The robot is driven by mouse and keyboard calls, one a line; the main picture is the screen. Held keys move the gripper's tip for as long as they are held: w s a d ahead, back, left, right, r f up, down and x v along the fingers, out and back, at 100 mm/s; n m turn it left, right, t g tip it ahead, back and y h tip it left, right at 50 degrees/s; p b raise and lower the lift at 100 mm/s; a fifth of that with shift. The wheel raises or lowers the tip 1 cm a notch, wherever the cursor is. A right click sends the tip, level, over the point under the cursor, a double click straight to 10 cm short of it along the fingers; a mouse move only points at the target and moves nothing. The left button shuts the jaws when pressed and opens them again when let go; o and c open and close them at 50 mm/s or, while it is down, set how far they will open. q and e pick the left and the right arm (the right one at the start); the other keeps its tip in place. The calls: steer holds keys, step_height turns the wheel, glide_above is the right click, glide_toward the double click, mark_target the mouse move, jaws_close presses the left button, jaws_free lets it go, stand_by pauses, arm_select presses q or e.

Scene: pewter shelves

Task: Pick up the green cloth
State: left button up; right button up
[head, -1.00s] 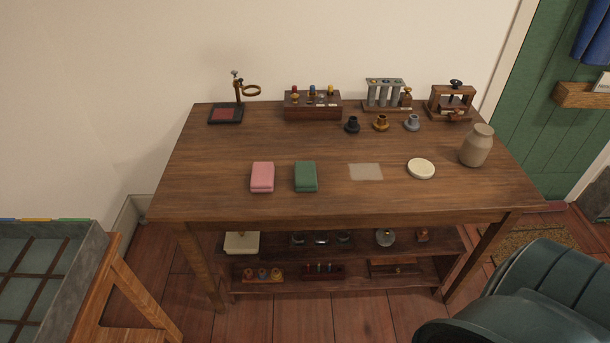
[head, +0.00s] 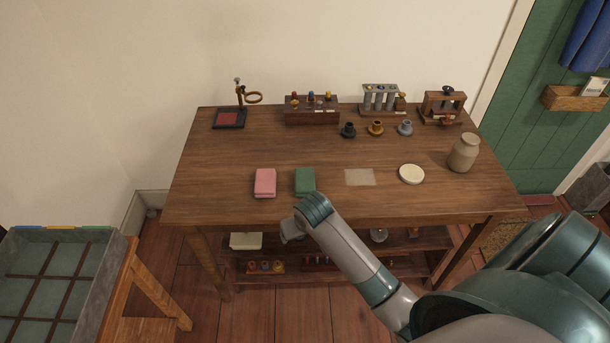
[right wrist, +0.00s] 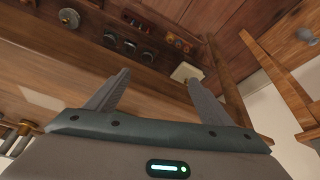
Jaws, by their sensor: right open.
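The green cloth (head: 305,180) lies folded on the wooden table, near its front edge and left of the middle. A folded pink cloth (head: 265,182) lies just left of it. My right arm reaches in from the right, and my right gripper (head: 291,229) is in front of the table edge, just short of the green cloth and apart from it. In the right wrist view the right gripper (right wrist: 157,78) has its two fingers spread with nothing between them. The green cloth does not show there. My left gripper is not in view.
On the table (head: 220,208) are a pale square sheet (head: 360,177), a white disc (head: 411,174) and a jar (head: 463,152). Racks and small pots line the back. A lower shelf holds several items. A grey divided tray (head: 60,285) stands at the left.

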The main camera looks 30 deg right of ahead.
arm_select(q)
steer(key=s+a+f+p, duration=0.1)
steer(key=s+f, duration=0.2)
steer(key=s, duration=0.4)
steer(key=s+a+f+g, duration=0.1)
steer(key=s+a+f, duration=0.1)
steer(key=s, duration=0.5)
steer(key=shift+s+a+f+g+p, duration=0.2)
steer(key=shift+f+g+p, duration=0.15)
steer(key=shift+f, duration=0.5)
arm_select(e)
steer(key=w+d+r+m, duration=0.2)
steer(key=w+r, duration=0.3)
steer(key=r, duration=0.4)
steer(key=w+d+r+m, duration=0.2)
steer(key=w+d+r, duration=0.3)
steer(key=r, duration=0.4)
steer(key=shift+d+r+g+h, duration=0.2)
steer(key=shift+g+h, duration=0.1)
steer(key=shift+h, duration=0.1)
arm_select(q)
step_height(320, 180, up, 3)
steer(key=p, duration=0.2)
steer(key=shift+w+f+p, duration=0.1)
steer(key=shift+p, duration=0.3)
arm_select(e)
glide_above(304, 184)
step_height(304, 184, down, 11)
steer(key=shift+f, duration=0.15)
steer(key=shift+f, duration=0.1)
